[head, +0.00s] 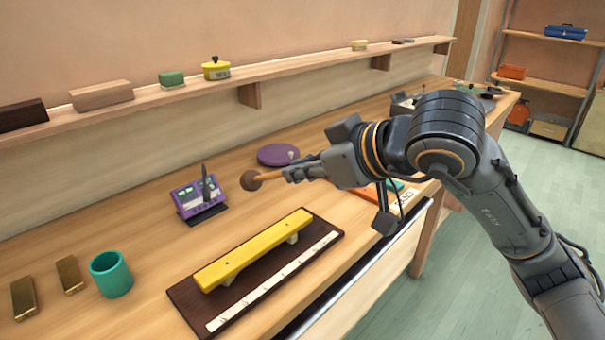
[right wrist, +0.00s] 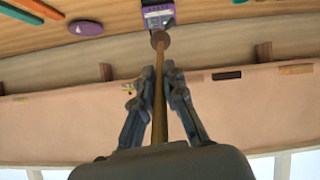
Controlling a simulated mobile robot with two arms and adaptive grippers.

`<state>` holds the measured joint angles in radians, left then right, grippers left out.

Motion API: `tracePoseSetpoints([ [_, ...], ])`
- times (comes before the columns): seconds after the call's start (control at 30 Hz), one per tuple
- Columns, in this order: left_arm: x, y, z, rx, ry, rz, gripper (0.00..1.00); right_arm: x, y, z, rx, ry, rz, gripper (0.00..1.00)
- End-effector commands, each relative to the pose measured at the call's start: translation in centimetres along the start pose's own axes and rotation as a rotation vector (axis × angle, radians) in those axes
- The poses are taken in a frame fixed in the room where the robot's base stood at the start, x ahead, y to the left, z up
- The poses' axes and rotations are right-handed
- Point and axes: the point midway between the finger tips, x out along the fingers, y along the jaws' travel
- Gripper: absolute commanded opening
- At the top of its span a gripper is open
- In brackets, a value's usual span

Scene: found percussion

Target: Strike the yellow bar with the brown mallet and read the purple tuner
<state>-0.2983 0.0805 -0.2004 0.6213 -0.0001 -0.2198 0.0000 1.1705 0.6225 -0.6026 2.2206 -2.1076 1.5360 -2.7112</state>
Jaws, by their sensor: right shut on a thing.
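The yellow bar (head: 255,250) lies on two light supports on a dark brown board, with a white marked strip along its front. The purple tuner (head: 198,196) stands on a black base behind the bar; its screen is too small to read. It also shows at the top of the right wrist view (right wrist: 158,17). My right gripper (head: 300,173) is shut on the handle of the brown mallet (head: 250,181). The mallet's round head points left, above the bench and apart from the bar, near the tuner. The handle runs between the fingers in the right wrist view (right wrist: 160,105). My left gripper is not in view.
A teal cup (head: 111,274) and two brass blocks (head: 70,275) stand at the left of the bench. A purple disc (head: 278,155) lies behind the mallet. A wall shelf (head: 300,75) with blocks and a yellow pot (head: 216,69) runs above the bench.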

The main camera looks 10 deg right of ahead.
Motion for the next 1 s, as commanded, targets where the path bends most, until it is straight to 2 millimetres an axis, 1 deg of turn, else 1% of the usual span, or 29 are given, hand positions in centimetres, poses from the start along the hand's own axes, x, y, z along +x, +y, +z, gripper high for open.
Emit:
tracePoseSetpoints([
  [0.17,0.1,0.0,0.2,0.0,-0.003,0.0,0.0,0.1,0.0,0.2,0.001,-0.002,0.0,0.0],
  [0.27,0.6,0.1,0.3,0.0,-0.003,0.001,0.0,0.6,-0.2,1.0,0.002,-0.004,-0.002,0.0],
  [0.43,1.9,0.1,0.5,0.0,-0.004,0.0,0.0,1.8,-0.5,2.9,0.004,-0.005,-0.002,0.0],
  [0.6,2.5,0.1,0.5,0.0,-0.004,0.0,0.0,2.5,-0.7,4.1,0.002,-0.003,-0.001,0.0],
  [1.0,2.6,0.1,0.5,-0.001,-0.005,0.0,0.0,2.6,-0.7,4.3,0.002,-0.003,0.0,0.0],
])
